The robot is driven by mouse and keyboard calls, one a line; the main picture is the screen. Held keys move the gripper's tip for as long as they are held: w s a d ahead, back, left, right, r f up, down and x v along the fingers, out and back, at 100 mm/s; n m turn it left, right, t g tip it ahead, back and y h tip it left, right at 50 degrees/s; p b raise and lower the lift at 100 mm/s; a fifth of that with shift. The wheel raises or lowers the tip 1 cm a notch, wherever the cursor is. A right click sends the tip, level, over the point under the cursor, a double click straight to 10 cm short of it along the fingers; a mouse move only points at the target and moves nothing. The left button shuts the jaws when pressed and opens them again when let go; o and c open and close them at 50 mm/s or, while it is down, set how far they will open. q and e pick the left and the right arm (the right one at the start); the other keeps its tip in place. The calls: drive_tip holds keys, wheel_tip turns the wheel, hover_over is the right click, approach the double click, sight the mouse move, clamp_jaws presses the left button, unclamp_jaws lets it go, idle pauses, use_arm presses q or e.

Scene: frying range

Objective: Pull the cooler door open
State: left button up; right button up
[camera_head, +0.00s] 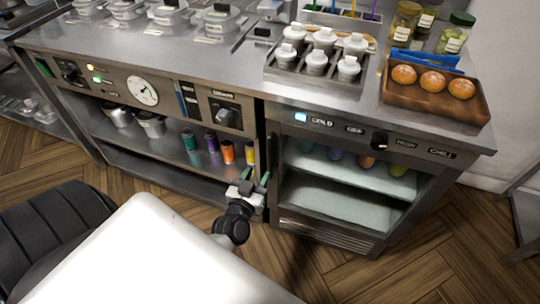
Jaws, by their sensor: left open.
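The cooler (325,205) is built into the right part of the steel counter, under a control strip with a small lit display and a black knob. Its pale shelves and several bottles show through its front; I cannot tell for sure how the door stands. A dark upright strip runs down the cooler's left edge; I cannot make out the handle. My left gripper (255,178) is open, with green-tipped fingers pointing at the counter, just left of the cooler's left edge. It seems to hold nothing. Contact with the door cannot be told. My right gripper is out of view.
Left of the cooler, an open shelf holds metal pots (151,125) and coloured bottles (228,152). On the counter stand a rack of white-lidded pots (316,62), a wooden tray (440,104) of buns and jars (455,33). Wooden floor (440,240) lies clear at the front right.

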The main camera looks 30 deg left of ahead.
sight(269, 152)
use_arm(q)
drive_tip(key=x, duration=1)
drive_tip(key=shift+w, duration=0.2)
drive_tip(key=shift+c, duration=0.3)
clamp_jaws()
